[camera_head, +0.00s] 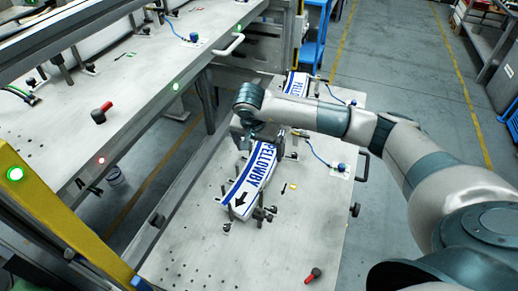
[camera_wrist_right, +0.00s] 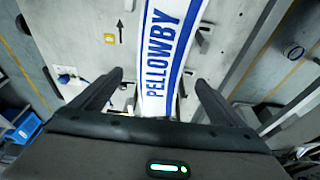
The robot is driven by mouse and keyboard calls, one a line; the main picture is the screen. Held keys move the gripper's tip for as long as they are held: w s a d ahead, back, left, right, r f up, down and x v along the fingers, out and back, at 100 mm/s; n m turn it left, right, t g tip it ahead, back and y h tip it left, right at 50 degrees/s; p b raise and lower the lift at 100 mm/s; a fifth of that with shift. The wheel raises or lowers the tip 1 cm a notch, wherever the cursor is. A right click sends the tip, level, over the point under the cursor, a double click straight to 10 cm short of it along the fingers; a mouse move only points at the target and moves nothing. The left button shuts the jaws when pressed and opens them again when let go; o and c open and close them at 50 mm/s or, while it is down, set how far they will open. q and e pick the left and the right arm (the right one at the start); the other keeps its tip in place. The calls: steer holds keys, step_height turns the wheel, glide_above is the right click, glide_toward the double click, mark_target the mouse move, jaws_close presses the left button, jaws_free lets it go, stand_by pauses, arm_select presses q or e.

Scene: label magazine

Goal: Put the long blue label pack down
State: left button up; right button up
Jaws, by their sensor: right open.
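The long blue-and-white label pack (camera_head: 249,184), printed with blue lettering and an arrow, lies on the grey perforated plate (camera_head: 188,250) between dark posts. In the right wrist view the pack (camera_wrist_right: 168,50) runs lengthwise away from the gripper, between its fingers. My right gripper (camera_wrist_right: 159,78) is open, with a finger on each side of the pack's near end and gaps visible beside it. In the head view my right gripper (camera_head: 262,138) is over the far end of the pack and hides it. My left gripper is not in view.
A second blue-and-white pack (camera_head: 297,83) is farther back on the plate. A red-handled part (camera_head: 313,274) lies near the front. A raised machine table (camera_head: 60,135) with a red-and-black knob (camera_head: 101,113) borders the left. Floor is open to the right.

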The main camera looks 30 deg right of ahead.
steer(key=shift+r+p, duration=0.3)
steer(key=shift+r, duration=0.1)
steer(key=b+v, duration=0.5)
steer(key=v, duration=0.6)
steer(key=shift+r, duration=0.35)
steer(key=shift+s, duration=0.1)
